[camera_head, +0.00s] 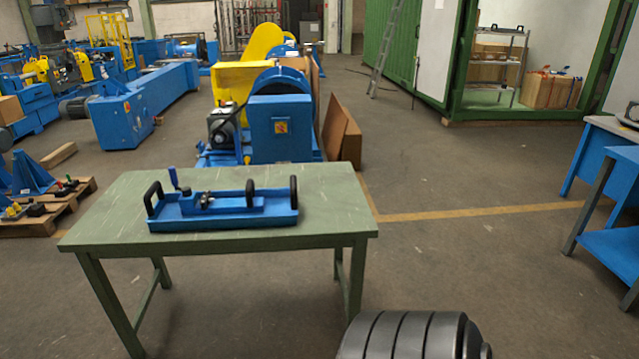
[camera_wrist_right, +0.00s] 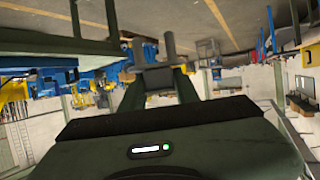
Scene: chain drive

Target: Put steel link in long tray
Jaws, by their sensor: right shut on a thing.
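A long blue tray (camera_head: 270,220) lies on the green table (camera_head: 110,225) in the head view. It has upright black handles and a smaller blue fixture (camera_head: 225,204) with a crank-like lever on it. In the right wrist view, my right gripper (camera_wrist_right: 157,80) is shut on a grey metal piece (camera_wrist_right: 139,50) with two stubby posts, which looks like the steel link. The piece is held clear in the air. Its part between the fingers is mostly hidden. The right gripper is out of the head view, and my left gripper is in neither view.
A blue and yellow machine (camera_head: 282,130) stands behind the table. A blue workbench (camera_head: 612,240) is at the right edge. Pallets with small parts (camera_head: 45,208) lie at the left. The floor (camera_head: 450,260) right of the table is open.

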